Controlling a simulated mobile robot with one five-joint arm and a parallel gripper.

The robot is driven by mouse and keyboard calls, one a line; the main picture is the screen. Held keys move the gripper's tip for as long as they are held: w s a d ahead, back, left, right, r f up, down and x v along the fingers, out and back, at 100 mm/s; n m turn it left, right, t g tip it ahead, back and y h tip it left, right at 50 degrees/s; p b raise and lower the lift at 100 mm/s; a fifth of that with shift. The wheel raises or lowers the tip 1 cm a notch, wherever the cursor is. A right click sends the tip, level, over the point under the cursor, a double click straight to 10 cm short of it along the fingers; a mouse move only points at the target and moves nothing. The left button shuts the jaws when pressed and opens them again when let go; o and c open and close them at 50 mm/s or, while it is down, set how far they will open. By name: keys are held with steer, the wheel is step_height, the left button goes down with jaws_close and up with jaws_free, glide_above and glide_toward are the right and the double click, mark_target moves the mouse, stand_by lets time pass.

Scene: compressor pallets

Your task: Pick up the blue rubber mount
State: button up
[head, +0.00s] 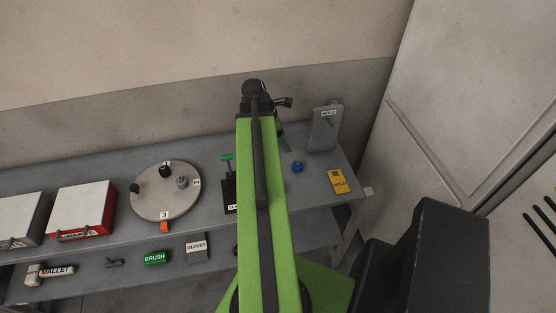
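A small blue piece that looks like the blue rubber mount (297,167) sits on the grey bench top, right of my green arm. My gripper (284,102) is at the far end of the arm, small and dark against the wall. It appears higher in the picture than the blue mount and left of it, apart from it. Its fingers are too small to tell whether they are open or shut. My arm hides the strip of bench left of the mount.
A grey upright stand labelled HOLD (325,130) and a yellow HOLD tag (339,181) are close to the mount. A round numbered tray (160,206), a red box (80,212) and a green-handled tool (229,180) are left of my arm. A lower shelf holds labelled items.

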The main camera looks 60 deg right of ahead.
steer(key=b, duration=1.1)
glide_toward(297, 163)
steer(key=x, duration=0.5)
steer(key=shift+d, duration=0.15)
steer(key=shift+s+d+f+b, duration=0.1)
steer(key=shift+s+f+b, duration=0.1)
steer(key=shift+b, duration=0.15)
steer(key=shift+r, duration=0.15)
steer(key=b+x, duration=0.4)
steer(key=x, duration=0.1)
steer(key=shift+w+f+b, duration=0.15)
steer(key=shift+f+b, duration=0.05)
steer(key=shift+b, duration=0.2)
steer(key=shift+r, duration=0.1)
jaws_close()
